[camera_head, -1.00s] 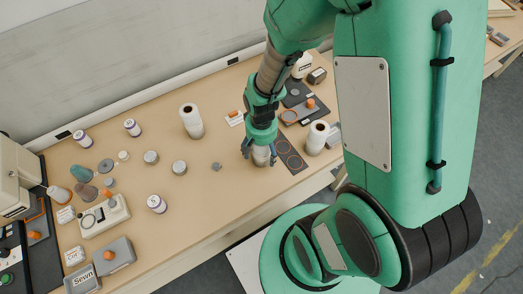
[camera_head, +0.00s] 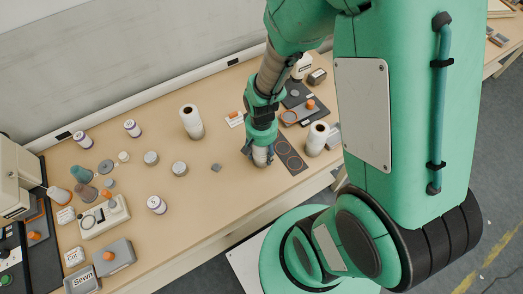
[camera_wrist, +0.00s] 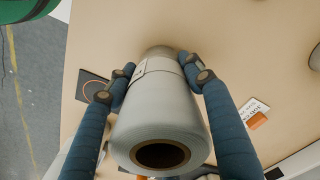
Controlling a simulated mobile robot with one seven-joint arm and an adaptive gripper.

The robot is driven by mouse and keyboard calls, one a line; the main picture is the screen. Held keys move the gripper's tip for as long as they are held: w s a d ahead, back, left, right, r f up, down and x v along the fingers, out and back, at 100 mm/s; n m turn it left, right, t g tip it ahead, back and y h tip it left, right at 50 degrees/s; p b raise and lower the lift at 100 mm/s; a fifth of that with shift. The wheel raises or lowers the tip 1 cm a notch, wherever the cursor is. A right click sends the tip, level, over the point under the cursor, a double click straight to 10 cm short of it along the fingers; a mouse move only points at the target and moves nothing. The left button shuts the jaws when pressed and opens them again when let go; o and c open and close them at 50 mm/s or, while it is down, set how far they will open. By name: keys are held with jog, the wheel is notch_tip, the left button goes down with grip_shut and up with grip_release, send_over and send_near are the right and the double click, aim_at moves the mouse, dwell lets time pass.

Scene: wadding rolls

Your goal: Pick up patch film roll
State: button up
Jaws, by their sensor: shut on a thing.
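A pale grey-white roll with a brown hollow core, which I take to be the patch film roll (camera_wrist: 160,115), stands between my fingers in the wrist view, its open end toward the camera. A paler label band wraps its far part. My gripper (camera_wrist: 158,68) is shut on it, one blue finger on each side. In the head view my gripper (camera_head: 259,155) is low over the table with the roll (camera_head: 260,157) mostly hidden between the fingers. I cannot tell if the roll still touches the table.
A white roll (camera_head: 317,138) stands close to the right of my gripper, and another (camera_head: 191,121) stands to the left. A dark strip with rings (camera_head: 290,156) lies just right. Small jars and a scale (camera_head: 104,217) fill the table's left. The table (camera_head: 215,200) is clear front-left of my gripper.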

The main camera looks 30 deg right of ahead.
aim_at(262, 148)
jog(key=shift+r, duration=0.1)
jog(key=shift+r, duration=0.5)
jog(key=r+p, duration=0.1)
jog(key=r, duration=0.1)
jog(key=shift+s+r+p, duration=0.2)
jog(key=shift+r+p, duration=0.15)
jog(key=s+a+r+p, duration=0.1)
jog(key=s+a+p, duration=0.1)
jog(key=s, duration=1.3)
jog(key=shift+s+a+p, duration=0.15)
jog(key=shift+s+p, duration=0.1)
jog(key=shift+p, duration=0.2)
jog(key=shift+r, duration=0.15)
